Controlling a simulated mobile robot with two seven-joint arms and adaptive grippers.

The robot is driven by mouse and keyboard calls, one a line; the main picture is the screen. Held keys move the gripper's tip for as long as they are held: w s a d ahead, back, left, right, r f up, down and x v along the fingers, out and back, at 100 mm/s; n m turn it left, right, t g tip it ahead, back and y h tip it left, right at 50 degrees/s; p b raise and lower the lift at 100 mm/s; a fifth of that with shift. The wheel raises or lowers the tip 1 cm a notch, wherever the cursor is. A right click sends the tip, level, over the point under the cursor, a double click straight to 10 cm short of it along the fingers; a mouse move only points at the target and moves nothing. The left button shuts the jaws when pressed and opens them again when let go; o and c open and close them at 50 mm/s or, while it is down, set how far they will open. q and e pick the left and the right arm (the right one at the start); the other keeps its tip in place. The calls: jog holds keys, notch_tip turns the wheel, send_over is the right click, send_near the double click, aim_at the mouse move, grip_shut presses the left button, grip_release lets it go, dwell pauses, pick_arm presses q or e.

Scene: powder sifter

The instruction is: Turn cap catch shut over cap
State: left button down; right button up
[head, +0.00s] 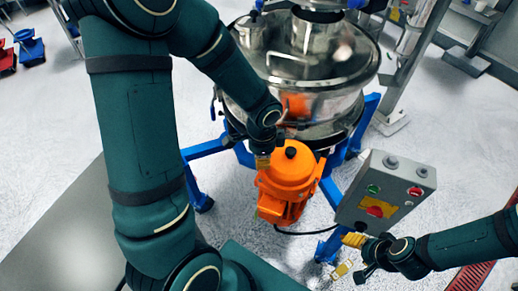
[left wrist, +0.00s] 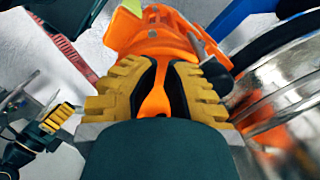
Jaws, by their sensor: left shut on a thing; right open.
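The powder sifter (head: 300,70) has a shiny steel body on blue legs. Its orange motor housing (head: 285,190) stands in front, with a black knob (head: 290,152) on top. My left gripper (head: 263,161) reaches down beside the housing's upper left, close to the steel drum. In the left wrist view its yellow fingers (left wrist: 157,75) are close together, with orange showing between them. The small piece in them, apparently the cap catch, is hidden by the fingers. A grey lever-like part (left wrist: 197,45) shows beyond the right finger. My right gripper (head: 348,255) is open and empty, below the control box.
A grey control box (head: 385,192) with green and red buttons stands right of the motor. Blue legs (head: 205,150) flank the housing. A black cable (head: 305,231) runs below it. A grey metal stand (head: 405,60) is at the upper right.

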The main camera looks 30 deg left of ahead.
pick_arm(q)
jog(key=shift+w+a+f, duration=0.1)
jog(key=shift+w+f, duration=0.2)
jog(key=shift+w, duration=0.1)
jog(key=shift+s+f, duration=0.1)
jog(key=shift+s, duration=0.15)
dwell(0.4)
jog(key=shift+w+a+r+p, duration=0.1)
jog(key=shift+w+r+p, duration=0.15)
jog(key=shift+r+p, duration=0.4)
jog(key=shift+w+a+r+p, duration=0.1)
jog(key=shift+w+r+p, duration=0.15)
jog(key=shift+r+p, duration=0.35)
jog(key=r+p, duration=0.1)
jog(key=r, duration=0.1)
jog(key=r+p, duration=0.2)
jog(key=shift+s+d+r, duration=0.15)
jog(key=shift+s+r, duration=0.05)
jog(key=shift+r, duration=0.05)
